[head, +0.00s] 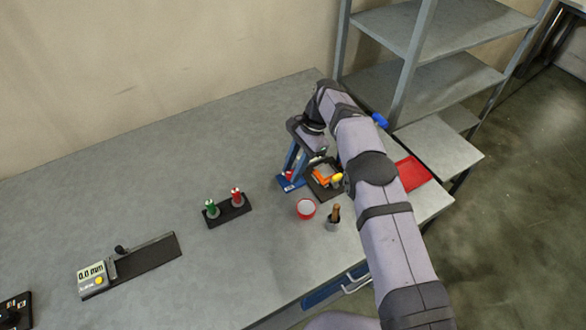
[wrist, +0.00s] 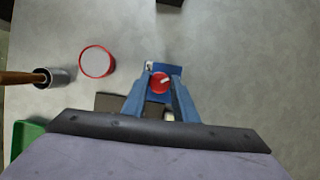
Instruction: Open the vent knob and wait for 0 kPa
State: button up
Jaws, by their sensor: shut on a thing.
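The vent knob appears as a round red knob with a white mark (wrist: 159,83), on a small blue base (wrist: 154,66). In the head view the blue base (head: 289,185) shows beneath my gripper, with a bit of red at the fingertips. My gripper (wrist: 160,86) comes down over the knob with one blue finger on each side, shut on it. In the head view my gripper (head: 291,172) partly hides the knob. The white mark slants up to the right in the wrist view. I see no kPa readout that I can read.
A red-rimmed cup (head: 306,208) and a metal holder with a brown handle (head: 334,222) stand close by. A dark unit with orange and yellow parts (head: 323,178) sits right of the knob. A black rack with green and red items (head: 229,211) stands left. A gauge reads 0.0 mm (head: 92,275).

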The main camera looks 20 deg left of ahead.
dwell(0.4)
jog(key=o, duration=1.1)
jog(key=shift+c, duration=0.2)
jog(key=shift+r, duration=0.1)
notch_tip(320, 180, up, 10)
jog(key=p, duration=0.1)
jog(key=shift+p, duration=0.35)
